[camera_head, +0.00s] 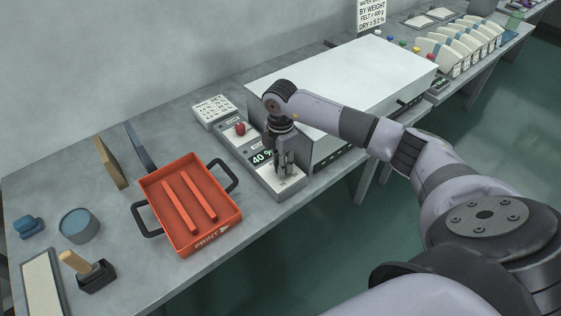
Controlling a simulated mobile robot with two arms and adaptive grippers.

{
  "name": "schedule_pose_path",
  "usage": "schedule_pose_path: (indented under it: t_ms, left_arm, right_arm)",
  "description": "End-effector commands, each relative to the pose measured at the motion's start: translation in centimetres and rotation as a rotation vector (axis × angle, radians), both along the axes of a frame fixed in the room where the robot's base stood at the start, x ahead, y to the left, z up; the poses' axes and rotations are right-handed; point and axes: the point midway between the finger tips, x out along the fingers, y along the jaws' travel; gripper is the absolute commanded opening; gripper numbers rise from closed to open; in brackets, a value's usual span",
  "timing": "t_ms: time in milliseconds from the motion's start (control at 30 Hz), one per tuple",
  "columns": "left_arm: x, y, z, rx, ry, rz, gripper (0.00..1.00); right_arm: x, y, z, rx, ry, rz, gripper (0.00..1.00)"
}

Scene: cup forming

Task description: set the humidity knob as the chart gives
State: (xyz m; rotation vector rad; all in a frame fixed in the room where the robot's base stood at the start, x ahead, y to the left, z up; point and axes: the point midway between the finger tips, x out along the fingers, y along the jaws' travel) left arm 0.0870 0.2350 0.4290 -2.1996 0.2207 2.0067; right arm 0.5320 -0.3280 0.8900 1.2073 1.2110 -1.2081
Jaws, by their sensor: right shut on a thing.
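The control box (238,152) is a narrow grey panel on the table, left of the large white-topped machine. It bears a red knob or button (240,128) at its far end and a display (262,157) that reads "40 %". My right gripper (286,172) points down over the near end of the box. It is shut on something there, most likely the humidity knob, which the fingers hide. My left gripper is not in view.
An orange tray (233,222) with black handles and two bars inside stands left of the box. The white-topped machine (340,75) stands close on the right. A blue round tub (79,226) and a wooden-handled stamp (96,275) are at the left.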

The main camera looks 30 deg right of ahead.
Motion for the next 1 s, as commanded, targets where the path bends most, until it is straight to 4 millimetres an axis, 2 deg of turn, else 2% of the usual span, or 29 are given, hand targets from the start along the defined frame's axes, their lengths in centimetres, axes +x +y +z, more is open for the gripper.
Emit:
schedule_pose_path:
  t_ms: [467, 500, 767, 1000]
  left_arm:
    - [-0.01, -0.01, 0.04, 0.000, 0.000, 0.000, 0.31]
    - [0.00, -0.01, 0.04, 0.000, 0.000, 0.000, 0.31]
    - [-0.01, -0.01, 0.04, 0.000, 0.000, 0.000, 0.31]
    - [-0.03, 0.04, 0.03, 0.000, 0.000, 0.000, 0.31]
  right_arm:
    - [0.11, -0.11, 0.13, -0.002, -0.004, -0.014, 0.00]
    - [0.11, -0.11, 0.13, -0.002, -0.004, -0.013, 0.30]
    - [0.05, -0.05, 0.06, -0.001, -0.002, -0.012, 0.47]
    - [0.02, -0.01, 0.02, 0.000, -0.001, -0.011, 0.48]
